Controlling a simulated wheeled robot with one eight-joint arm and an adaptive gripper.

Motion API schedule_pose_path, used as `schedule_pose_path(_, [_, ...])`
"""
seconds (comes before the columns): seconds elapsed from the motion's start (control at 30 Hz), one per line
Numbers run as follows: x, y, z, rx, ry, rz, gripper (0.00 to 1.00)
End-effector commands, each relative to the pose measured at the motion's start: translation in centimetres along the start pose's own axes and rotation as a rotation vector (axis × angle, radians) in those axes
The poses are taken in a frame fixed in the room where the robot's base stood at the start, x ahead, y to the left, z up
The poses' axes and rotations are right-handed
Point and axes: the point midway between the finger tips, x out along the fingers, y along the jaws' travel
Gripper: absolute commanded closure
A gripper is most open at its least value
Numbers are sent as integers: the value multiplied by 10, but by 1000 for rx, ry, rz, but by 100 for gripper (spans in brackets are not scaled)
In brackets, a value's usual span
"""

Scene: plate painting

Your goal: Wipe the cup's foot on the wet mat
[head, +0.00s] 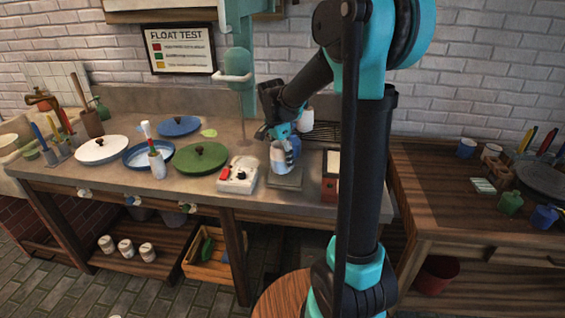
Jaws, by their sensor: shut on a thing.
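My gripper (283,142) is at the middle of the counter and is shut on a pale cup (278,157) with a bluish tint. The cup looks roughly upright, and my fingers cover part of its right side. A grey square mat (287,184) lies on the counter directly below the cup. I cannot tell whether the cup's foot touches the mat or is slightly above it.
A white box with a red part (238,175) stands left of the mat, and a dark red-brown box (330,180) stands right of it. A dark rack (322,131) lies behind.

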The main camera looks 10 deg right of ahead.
Motion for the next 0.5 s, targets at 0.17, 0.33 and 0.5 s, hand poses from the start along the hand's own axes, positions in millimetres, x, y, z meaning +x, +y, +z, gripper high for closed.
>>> schedule_pose_path(0.17, [-13, 0, -2, 0, 1, 0, 73])
schedule_pose_path(0.33, [-26, 0, -4, 0, 1, 1, 73])
schedule_pose_path(0.5, [-38, 0, -6, 0, 1, 1, 73])
